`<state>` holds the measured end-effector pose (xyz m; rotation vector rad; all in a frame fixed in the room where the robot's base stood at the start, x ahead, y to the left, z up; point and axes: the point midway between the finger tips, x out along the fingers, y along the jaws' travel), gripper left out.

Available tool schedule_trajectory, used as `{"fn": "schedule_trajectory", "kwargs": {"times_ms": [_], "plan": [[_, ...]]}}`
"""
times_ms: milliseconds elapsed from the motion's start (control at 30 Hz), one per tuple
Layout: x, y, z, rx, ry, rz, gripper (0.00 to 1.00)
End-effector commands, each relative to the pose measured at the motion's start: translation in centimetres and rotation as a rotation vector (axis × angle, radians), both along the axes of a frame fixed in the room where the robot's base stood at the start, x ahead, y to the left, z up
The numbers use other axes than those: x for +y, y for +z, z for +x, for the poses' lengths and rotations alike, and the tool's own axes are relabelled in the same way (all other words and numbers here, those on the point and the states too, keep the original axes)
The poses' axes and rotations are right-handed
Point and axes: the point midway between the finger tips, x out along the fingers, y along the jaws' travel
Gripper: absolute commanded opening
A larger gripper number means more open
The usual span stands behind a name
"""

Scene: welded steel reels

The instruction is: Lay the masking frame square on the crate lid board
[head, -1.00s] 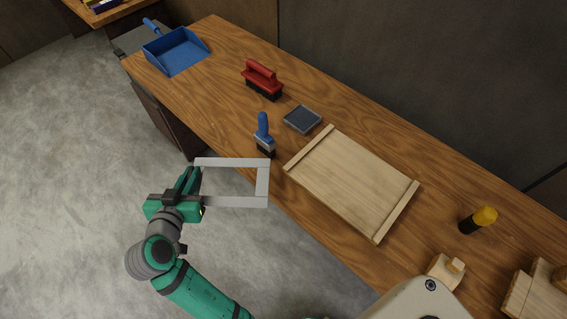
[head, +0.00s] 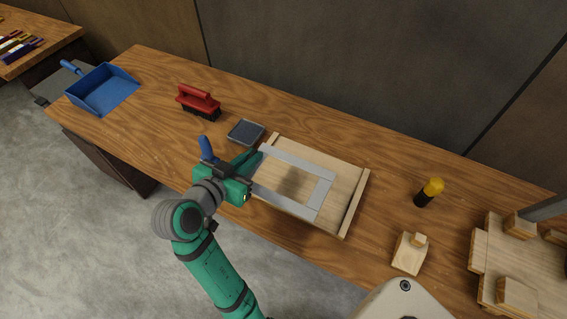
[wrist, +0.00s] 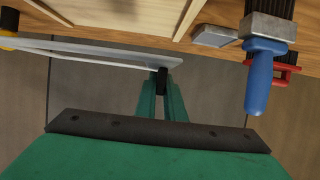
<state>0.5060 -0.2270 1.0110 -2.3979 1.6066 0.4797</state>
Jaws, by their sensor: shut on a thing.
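The masking frame (head: 320,195) is a flat light-grey rectangular frame in the head view. My gripper (head: 252,173) is shut on its left side and hides that side. The crate lid board (head: 343,188) is pale wood with a raised batten at each end; it lies on the bench under the frame. The frame is over the board's left and middle part, with a shadow below it, and looks held above the wood. Its right bar runs roughly parallel to the right batten. In the wrist view the frame (wrist: 85,50) shows nearly edge-on, gripped by the fingers (wrist: 161,82).
A blue-handled brush (head: 206,148) stands just behind my gripper, near a grey pad (head: 246,131). A red brush (head: 198,101) and blue dustpan (head: 103,90) lie farther left. A yellow-topped bottle (head: 430,191) and wooden block (head: 409,252) stand right of the board.

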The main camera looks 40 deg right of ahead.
Motion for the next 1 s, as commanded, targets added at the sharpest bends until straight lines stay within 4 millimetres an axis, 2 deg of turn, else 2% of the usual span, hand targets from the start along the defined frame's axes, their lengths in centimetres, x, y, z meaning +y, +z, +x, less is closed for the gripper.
{"fn": "schedule_trajectory", "kwargs": {"times_ms": [33,200,400,767,1000], "plan": [[-1.2,-0.6,0.0,0.003,-0.004,0.0,0.0],[-4.7,-2.2,0.5,0.002,-0.003,-0.001,0.0],[-7.1,-5.5,0.9,0.002,-0.001,-0.001,0.0],[-9.0,-7.7,1.2,0.001,-0.001,0.0,0.0],[-9.1,-10.7,1.2,0.001,0.001,-0.002,0.0]]}}
